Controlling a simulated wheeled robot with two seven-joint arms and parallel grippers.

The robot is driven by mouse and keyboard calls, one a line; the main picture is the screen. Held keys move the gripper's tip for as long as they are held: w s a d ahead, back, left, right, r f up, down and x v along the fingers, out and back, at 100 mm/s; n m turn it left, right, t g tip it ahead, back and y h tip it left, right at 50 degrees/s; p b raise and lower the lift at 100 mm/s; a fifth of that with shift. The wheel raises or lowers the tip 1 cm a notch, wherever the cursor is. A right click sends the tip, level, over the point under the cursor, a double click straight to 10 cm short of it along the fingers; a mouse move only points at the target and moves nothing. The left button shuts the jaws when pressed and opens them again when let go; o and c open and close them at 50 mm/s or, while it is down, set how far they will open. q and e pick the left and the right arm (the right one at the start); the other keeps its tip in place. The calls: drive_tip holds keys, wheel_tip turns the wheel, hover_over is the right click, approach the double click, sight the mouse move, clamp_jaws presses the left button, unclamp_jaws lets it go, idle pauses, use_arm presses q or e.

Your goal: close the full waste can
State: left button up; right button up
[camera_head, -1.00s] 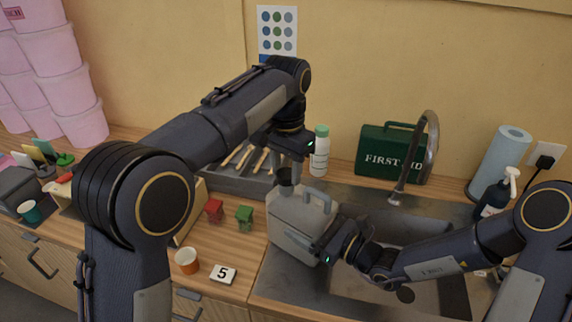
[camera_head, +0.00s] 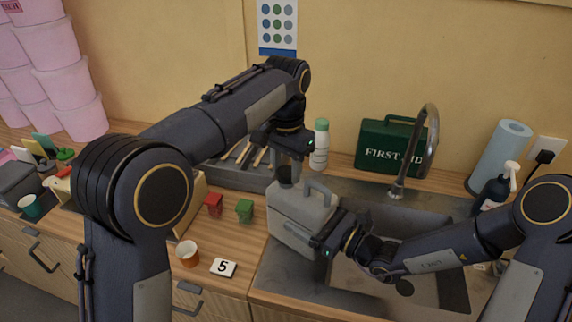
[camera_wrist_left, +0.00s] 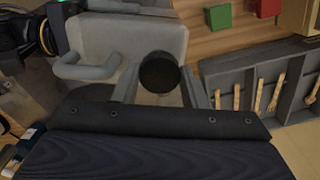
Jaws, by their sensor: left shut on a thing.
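The waste can is a grey jerrycan (camera_head: 301,218) with a moulded handle, standing upright at the left edge of the sink. Its black cap (camera_head: 284,174) is at the spout on top; the cap also shows in the left wrist view (camera_wrist_left: 159,72). I cannot tell whether it is fully seated. My left gripper (camera_head: 289,163) comes down from above and is shut on the cap, one finger on each side in the wrist view. My right gripper (camera_head: 328,238) is against the can's lower right side; its fingers are too hidden to read.
The sink (camera_head: 385,272) and tap (camera_head: 425,150) are to the right. A white bottle with green cap (camera_head: 319,146) and a first aid box (camera_head: 389,148) stand behind.

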use_arm(q)
drive_tip(key=shift+f, duration=0.3)
use_arm(e)
drive_tip(key=c, duration=0.5)
use_arm(q)
drive_tip(key=m, duration=1.6)
drive_tip(key=shift+w, duration=0.1)
drive_tip(key=m, duration=0.5)
drive_tip(key=shift+m, duration=0.3)
drive_tip(key=m, duration=1.2)
drive_tip(key=shift+w, duration=0.1)
